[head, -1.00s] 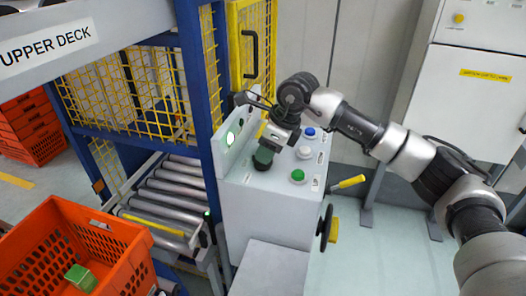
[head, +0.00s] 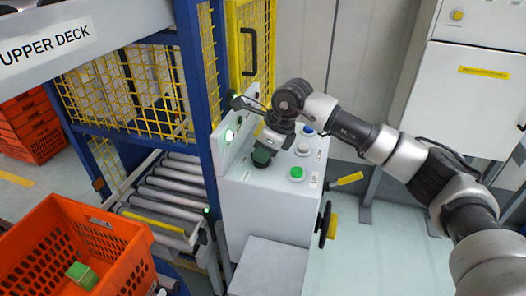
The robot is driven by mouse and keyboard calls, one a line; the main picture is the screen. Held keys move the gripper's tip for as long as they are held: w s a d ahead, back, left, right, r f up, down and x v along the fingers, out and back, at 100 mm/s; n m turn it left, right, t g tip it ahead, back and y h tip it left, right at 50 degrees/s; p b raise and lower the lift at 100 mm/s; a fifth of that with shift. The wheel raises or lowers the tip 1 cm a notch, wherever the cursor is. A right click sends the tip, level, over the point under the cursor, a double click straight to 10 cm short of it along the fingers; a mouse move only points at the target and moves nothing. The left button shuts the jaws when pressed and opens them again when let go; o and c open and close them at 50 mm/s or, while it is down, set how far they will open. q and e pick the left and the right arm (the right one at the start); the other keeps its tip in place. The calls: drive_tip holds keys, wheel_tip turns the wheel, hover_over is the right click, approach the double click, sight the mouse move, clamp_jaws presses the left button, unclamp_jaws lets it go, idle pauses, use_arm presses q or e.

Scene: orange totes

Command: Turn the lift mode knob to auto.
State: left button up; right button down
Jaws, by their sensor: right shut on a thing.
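A grey control box (head: 262,209) stands in the middle of the head view. On its sloping top is a dark green round knob (head: 262,157), partly hidden by my right gripper. My right gripper (head: 264,149) comes down over this knob from above and is shut on it. The knob's pointer and mode marks are hidden or too small to read. My left gripper is not in view.
Blue (head: 308,131), white (head: 303,150) and green (head: 297,173) buttons sit right of the knob. An upright plate with a lit green lamp (head: 229,136) stands left of it. A yellow-handled lever (head: 346,180) juts out right. An orange tote (head: 110,240) stands at lower left.

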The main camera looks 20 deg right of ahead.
drive_tip(key=shift+f, duration=0.2)
drive_tip(key=m+b, duration=0.1)
drive_tip(key=m, duration=0.1)
drive_tip(key=m+t+h+b, duration=0.1)
drive_tip(key=m+b, duration=0.1)
drive_tip(key=shift+s+a+f+m+b, duration=0.1)
drive_tip(key=shift+a+f+m+b, duration=0.1)
drive_tip(key=shift+m+b, duration=0.15)
drive_tip(key=shift+r+m+t+h+b, duration=0.1)
drive_tip(key=shift+m+t+h+b, duration=0.1)
drive_tip(key=shift+m+h+b, duration=0.6)
drive_tip(key=shift+m+t+h+b, duration=0.15)
drive_tip(key=shift+m+b, duration=0.3)
drive_tip(key=shift+m, duration=0.8)
drive_tip(key=c, duration=1.1)
unclamp_jaws()
drive_tip(key=shift+a, duration=0.1)
drive_tip(key=shift+d+r, duration=0.1)
drive_tip(key=shift+d, duration=0.1)
drive_tip(key=shift+r, duration=0.15)
